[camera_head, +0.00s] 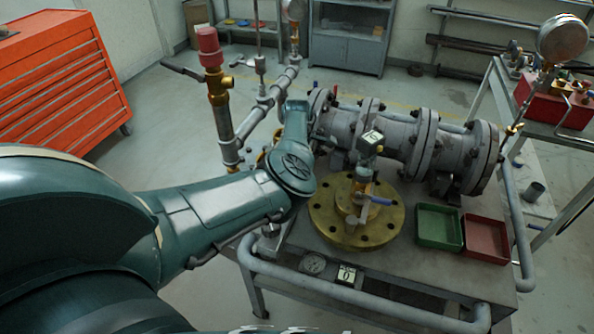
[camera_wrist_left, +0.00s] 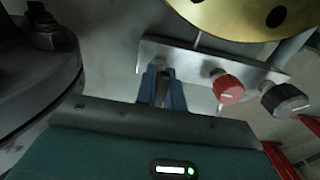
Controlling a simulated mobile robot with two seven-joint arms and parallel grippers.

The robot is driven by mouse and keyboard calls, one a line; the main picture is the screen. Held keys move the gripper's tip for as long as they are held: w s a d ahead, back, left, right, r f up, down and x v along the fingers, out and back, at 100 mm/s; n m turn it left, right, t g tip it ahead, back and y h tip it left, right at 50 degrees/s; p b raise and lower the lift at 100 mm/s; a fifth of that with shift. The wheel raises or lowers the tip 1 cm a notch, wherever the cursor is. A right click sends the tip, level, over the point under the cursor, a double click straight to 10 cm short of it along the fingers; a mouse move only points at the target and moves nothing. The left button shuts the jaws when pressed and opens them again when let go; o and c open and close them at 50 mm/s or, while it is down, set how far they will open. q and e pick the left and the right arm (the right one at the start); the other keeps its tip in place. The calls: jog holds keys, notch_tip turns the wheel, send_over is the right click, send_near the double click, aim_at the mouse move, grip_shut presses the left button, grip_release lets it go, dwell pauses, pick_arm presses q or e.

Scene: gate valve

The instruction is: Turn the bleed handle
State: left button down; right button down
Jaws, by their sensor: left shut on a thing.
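In the left wrist view, my left gripper (camera_wrist_left: 164,76) has its blue fingers closed around a narrow dark handle (camera_wrist_left: 164,92), at the left part of a pale metal plate (camera_wrist_left: 200,62). Much of the handle is hidden between the fingers. A red knob (camera_wrist_left: 229,89) and a black knob (camera_wrist_left: 285,98) sit on the same plate to the right, apart from the fingers. I cannot tell for sure which handle is the bleed handle. In the head view, my left arm covers this gripper and the plate. My right gripper is not in view.
A brass flange (camera_head: 325,210) with a small valve and blue lever (camera_head: 381,200) stands right of my arm. Grey flanged piping (camera_head: 400,135) runs behind. A green tray (camera_head: 438,228) and a red tray (camera_head: 486,240) sit at the bench's right. A red-topped riser (camera_head: 208,48) stands behind the arm.

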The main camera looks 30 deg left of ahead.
pick_arm(q)
jog(key=shift+w+r, duration=0.1)
jog(key=c, duration=1.5)
grip_release()
notch_tip(320, 180, up, 13)
jog(key=b, duration=0.1)
